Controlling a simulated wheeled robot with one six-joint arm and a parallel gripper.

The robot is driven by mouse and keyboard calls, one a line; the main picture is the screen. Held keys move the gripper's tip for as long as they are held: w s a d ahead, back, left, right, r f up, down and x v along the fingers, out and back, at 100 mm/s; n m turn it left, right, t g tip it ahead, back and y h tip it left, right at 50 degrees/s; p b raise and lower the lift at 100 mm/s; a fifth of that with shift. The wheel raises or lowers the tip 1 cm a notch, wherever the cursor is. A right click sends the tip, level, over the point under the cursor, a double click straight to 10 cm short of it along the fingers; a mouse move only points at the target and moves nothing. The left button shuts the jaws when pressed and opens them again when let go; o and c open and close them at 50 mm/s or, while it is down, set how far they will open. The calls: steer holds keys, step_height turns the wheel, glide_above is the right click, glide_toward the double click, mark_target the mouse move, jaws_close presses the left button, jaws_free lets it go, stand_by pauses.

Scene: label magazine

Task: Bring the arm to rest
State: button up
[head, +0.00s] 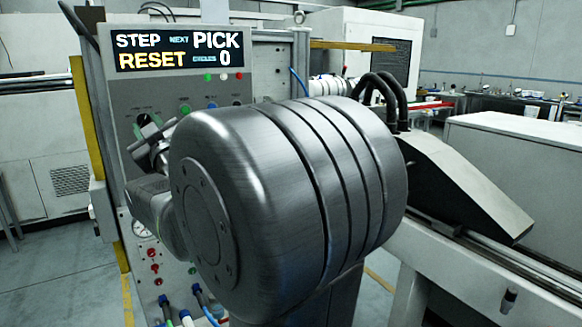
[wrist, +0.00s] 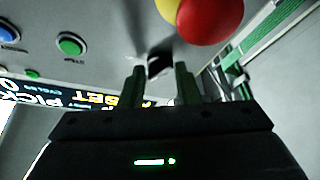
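My gripper (wrist: 160,72) is in the lower middle of the wrist view. Its two dark fingers stand apart and point at the grey panel (wrist: 112,22). A small dark shape shows at the panel between the fingertips; I cannot tell whether it is a knob or shadow, and no held object is visible. In the head view my gripper (head: 152,133) is small, in front of the panel (head: 130,95) and left of my big metal arm link, which hides part of the arm and panel.
A red knob on yellow (wrist: 211,16) is close right of the fingertips. A green button (wrist: 70,44) and blue button (wrist: 8,34) lie to the left. A display (head: 180,51) reads STEP, NEXT PICK, RESET and 0. A conveyor rail (head: 500,255) runs at right.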

steer(key=shift+w+d+r+n+g+y+p, duration=0.15)
steer(key=shift+n+g+p, duration=0.3)
steer(key=shift+n+p, duration=0.55)
steer(key=shift+s+a+r+n+g+y+p, duration=0.1)
steer(key=shift+r+n+g+y+p, duration=0.25)
steer(key=shift+n+p, duration=0.65)
steer(key=n+g+p, duration=0.2)
steer(key=n+p, duration=0.2)
steer(key=p, duration=0.3)
steer(key=shift+d, duration=0.15)
steer(key=shift+n+p, duration=0.5)
steer(key=shift+p, duration=0.3)
steer(key=shift+f+n+g+p, duration=0.3)
steer(key=shift+n+p, duration=0.1)
steer(key=shift+p, duration=0.1)
